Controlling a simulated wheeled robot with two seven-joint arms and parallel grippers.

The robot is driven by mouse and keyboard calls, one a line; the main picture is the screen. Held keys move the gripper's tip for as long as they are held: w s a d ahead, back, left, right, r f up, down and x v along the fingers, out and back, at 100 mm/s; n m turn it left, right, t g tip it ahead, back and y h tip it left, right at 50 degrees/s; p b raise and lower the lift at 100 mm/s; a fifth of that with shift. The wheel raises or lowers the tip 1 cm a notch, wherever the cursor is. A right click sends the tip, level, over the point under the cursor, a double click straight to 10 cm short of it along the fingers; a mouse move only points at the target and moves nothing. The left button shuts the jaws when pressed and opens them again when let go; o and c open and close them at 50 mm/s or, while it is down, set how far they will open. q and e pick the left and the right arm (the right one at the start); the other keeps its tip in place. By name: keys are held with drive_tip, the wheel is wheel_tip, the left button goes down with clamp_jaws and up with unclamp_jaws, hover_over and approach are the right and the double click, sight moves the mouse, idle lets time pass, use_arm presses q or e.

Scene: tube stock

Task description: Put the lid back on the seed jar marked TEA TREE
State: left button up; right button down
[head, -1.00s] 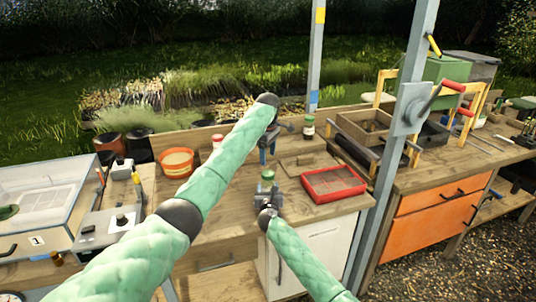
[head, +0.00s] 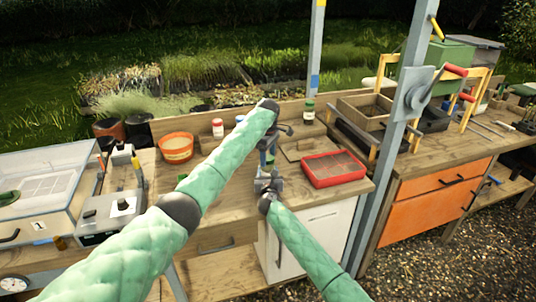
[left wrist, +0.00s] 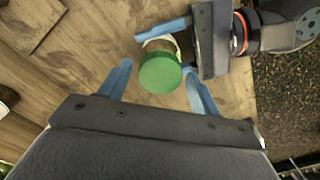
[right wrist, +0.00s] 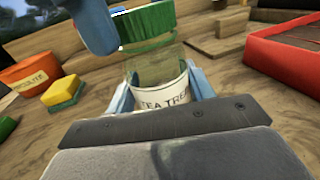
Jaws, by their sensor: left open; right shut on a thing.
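The seed jar (right wrist: 158,72) is clear with a white label reading TEA TREE. My right gripper (right wrist: 160,92) is shut on it and holds it upright. A green lid (right wrist: 148,26) sits on top of the jar in the right wrist view; I cannot tell how firmly it is seated. From above, the lid (left wrist: 160,73) shows round between the fingers of my left gripper (left wrist: 158,78), which is open around it. In the head view my left gripper (head: 266,158) is directly above my right gripper (head: 267,183), and they hide most of the jar.
A red tray (head: 334,183) lies just right of the grippers. A red-capped jar (head: 218,127) and a green-capped jar (head: 309,108) stand behind. An orange tub (right wrist: 31,74) and a yellow-green sponge (right wrist: 62,95) are to the left.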

use_arm(q)
drive_tip(key=c, duration=1)
drive_tip(key=m, duration=0.5)
drive_tip(key=shift+m, duration=0.3)
drive_tip(key=m, duration=1.8)
drive_tip(key=shift+w, duration=0.1)
drive_tip(key=m, duration=0.4)
drive_tip(key=o, duration=1.1)
